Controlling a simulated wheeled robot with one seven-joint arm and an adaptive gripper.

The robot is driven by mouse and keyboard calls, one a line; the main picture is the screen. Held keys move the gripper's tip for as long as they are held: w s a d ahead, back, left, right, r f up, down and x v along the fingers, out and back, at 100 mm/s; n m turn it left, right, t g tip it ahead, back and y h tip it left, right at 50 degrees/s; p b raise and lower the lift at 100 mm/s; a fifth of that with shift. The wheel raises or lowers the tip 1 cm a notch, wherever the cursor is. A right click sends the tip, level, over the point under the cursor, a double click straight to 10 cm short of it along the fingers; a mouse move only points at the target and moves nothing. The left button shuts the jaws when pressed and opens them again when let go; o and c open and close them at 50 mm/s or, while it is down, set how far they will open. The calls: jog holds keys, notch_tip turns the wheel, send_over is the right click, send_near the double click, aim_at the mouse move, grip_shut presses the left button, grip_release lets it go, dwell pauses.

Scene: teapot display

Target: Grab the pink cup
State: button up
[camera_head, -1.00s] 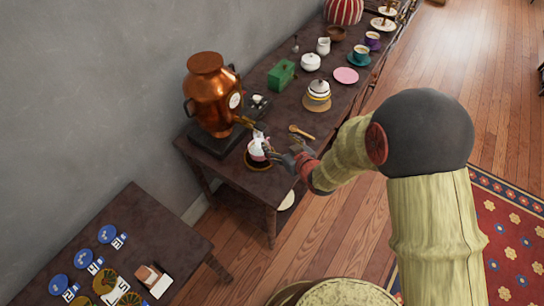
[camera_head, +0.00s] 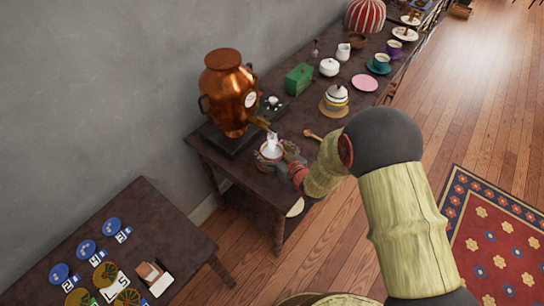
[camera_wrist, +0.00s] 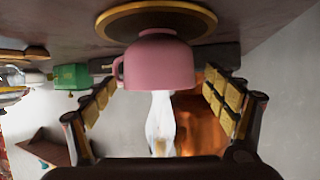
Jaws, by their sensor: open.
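The pink cup (camera_wrist: 160,62) stands upright on a dark round coaster with a tan rim (camera_wrist: 150,12) in the wrist view, which is upside down. Its handle is on the left there. A whitish plume (camera_wrist: 160,120) shows at its mouth. My gripper (camera_wrist: 161,84) is open, with one padded finger on each side of the cup and gaps visible between. In the head view the pink cup (camera_head: 266,153) is partly hidden by my gripper (camera_head: 279,154), near the table's front end.
A copper samovar (camera_head: 228,90) stands just behind the cup, its spout close by. A wooden spoon (camera_head: 313,135), a stacked pot (camera_head: 336,97), a green box (camera_head: 299,78) and a pink plate (camera_head: 365,83) lie further along. A lower table (camera_head: 165,225) holds cards and blue discs.

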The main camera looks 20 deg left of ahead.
jog(key=shift+w+a+f, duration=0.15)
jog(key=shift+w+a, duration=0.05)
jog(key=shift+w, duration=0.05)
jog(key=shift+c, duration=1.2)
jog(key=c, duration=1.1)
jog(key=shift+c, duration=0.9)
jog(key=shift+c, duration=0.6)
jog(key=shift+r, duration=0.25)
